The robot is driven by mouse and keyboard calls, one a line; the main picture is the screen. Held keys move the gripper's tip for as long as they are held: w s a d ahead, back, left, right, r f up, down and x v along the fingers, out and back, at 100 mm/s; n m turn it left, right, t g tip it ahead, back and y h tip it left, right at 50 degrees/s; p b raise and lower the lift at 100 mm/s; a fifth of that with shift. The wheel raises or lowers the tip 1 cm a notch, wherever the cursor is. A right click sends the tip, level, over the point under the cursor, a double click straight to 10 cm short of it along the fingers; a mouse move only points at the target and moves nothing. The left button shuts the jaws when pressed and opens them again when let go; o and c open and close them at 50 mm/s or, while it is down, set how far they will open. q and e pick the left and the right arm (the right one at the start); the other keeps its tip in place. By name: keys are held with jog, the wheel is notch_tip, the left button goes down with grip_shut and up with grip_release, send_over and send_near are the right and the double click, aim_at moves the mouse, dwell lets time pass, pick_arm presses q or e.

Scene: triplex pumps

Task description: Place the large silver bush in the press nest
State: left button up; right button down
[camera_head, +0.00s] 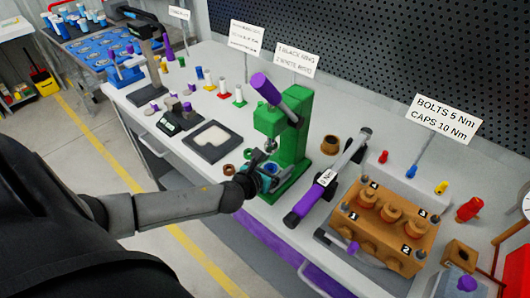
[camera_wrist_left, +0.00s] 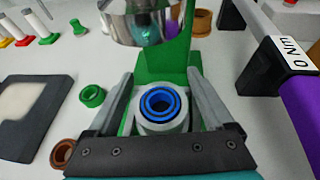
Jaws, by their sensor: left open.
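The green press (camera_head: 290,135) stands on the bench with its purple-ended lever raised. My left gripper (camera_head: 268,172) is at the foot of the press, below the ram. In the left wrist view, a silver-grey round bush (camera_wrist_left: 160,122) with blue rings inside sits upright at the press base. The open fingers of my left gripper (camera_wrist_left: 160,100) stand one on each side of it, with small gaps. The shiny ram (camera_wrist_left: 145,22) is above and beyond it. The nest under the bush is hidden, so I cannot tell how deep it sits. My right gripper is not in view.
A purple-handled torque wrench (camera_head: 318,190) lies right of the press, near the orange-brown pump block (camera_head: 385,225). Left of the press are a green ring (camera_wrist_left: 92,96), a brown ring (camera_wrist_left: 62,153) and a dark tray (camera_head: 212,141). A brown bush (camera_head: 330,145) stands behind.

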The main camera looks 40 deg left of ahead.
pick_arm(q)
jog(key=p+v, duration=0.1)
jog(key=v, duration=1)
jog(key=shift+s+p, duration=0.35)
jog(key=shift+p, duration=0.05)
jog(key=shift+a, duration=0.1)
